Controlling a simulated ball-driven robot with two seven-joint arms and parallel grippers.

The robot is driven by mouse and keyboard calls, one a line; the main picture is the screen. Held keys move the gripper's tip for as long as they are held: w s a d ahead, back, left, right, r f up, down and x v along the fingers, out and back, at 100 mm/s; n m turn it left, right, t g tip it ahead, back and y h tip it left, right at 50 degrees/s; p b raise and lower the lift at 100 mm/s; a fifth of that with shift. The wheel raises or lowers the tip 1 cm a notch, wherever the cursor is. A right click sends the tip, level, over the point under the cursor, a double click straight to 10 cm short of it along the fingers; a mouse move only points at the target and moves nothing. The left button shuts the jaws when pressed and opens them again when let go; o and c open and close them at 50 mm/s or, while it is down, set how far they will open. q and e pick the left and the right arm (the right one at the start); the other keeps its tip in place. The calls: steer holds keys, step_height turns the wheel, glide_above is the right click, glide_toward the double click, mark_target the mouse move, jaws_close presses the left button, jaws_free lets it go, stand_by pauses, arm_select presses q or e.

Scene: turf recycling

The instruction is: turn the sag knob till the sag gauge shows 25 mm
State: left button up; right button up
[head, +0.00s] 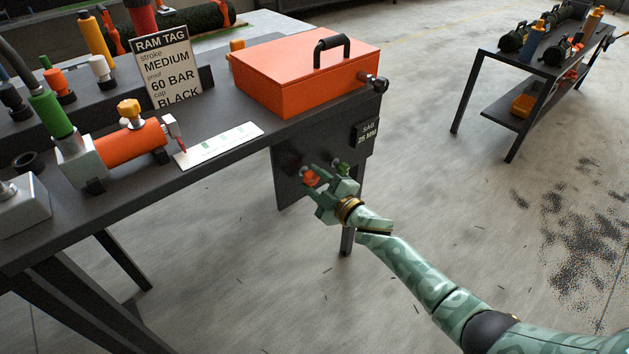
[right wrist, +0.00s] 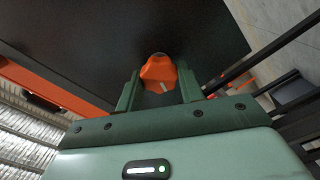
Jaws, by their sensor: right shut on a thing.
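The sag knob (head: 311,178) is orange and sits on a dark panel (head: 290,157) below the bench's edge. My right gripper (head: 322,182) is shut on it. A small dark plate (head: 366,134) beside the panel reads "SAG 25 MM". A white strip (head: 232,138) with green marks lies on the bench top, with a red tip at its left end. I cannot tell whether it is the gauge, nor read a value. My left gripper is out of view.
An orange box (head: 285,85) with a black handle stands on the bench above the panel. A ram tag card (head: 163,65) and an orange cylinder (head: 128,145) stand to its left. Another dark table (head: 510,70) is at the far right. The floor between is open.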

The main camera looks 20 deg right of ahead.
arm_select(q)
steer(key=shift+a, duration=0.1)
arm_select(e)
steer(key=shift+f, duration=0.1)
stand_by(0.3)
steer(key=o, duration=1)
steer(key=shift+s, duration=0.15)
arm_select(q)
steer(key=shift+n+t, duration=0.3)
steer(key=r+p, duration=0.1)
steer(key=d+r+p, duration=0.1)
steer(key=p, duration=0.1)
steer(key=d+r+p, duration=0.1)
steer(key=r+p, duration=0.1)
arm_select(e)
steer(key=v, duration=1.6)
steer(key=shift+s, duration=0.1)
steer(key=shift+d, duration=0.1)
